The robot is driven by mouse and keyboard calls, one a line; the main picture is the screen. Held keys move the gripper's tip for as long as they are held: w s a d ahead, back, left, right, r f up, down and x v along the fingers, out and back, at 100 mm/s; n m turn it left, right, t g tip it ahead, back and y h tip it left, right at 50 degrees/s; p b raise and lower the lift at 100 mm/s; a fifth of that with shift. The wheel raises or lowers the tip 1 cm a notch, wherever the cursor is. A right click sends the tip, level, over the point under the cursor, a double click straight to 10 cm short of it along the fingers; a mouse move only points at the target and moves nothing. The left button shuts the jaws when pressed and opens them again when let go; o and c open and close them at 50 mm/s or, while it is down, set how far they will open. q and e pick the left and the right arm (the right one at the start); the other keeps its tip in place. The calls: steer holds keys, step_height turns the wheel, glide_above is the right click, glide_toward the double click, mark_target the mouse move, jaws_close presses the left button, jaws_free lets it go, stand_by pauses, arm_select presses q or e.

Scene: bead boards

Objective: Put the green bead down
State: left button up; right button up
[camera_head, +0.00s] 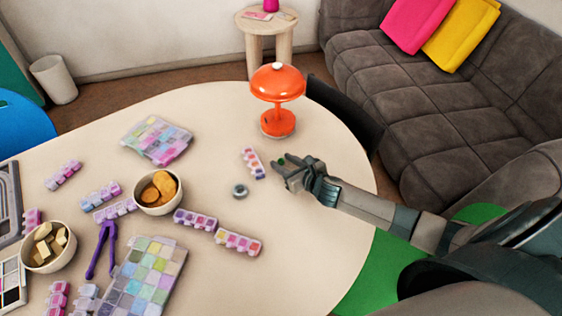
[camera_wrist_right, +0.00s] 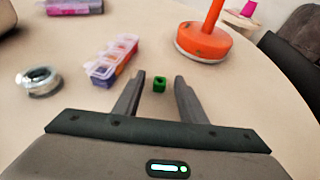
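In the right wrist view the green bead (camera_wrist_right: 159,84) sits between the fingertips, with a gap on each side. My right gripper (camera_head: 284,164) is open around it and touches it with neither finger, as far as I can see. The bead looks to be on the tabletop, though its underside is hard to make out. My left gripper is not in view.
A bead organiser (camera_head: 253,163) and a silver ring-shaped item (camera_head: 240,190) lie left of the gripper. An orange lamp (camera_head: 277,123) stands behind it. Bowls, bead boxes and purple tongs (camera_head: 102,248) fill the left. The table's front right is clear.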

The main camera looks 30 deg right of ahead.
jaws_close()
steer(key=shift+r, duration=0.1)
stand_by(0.3)
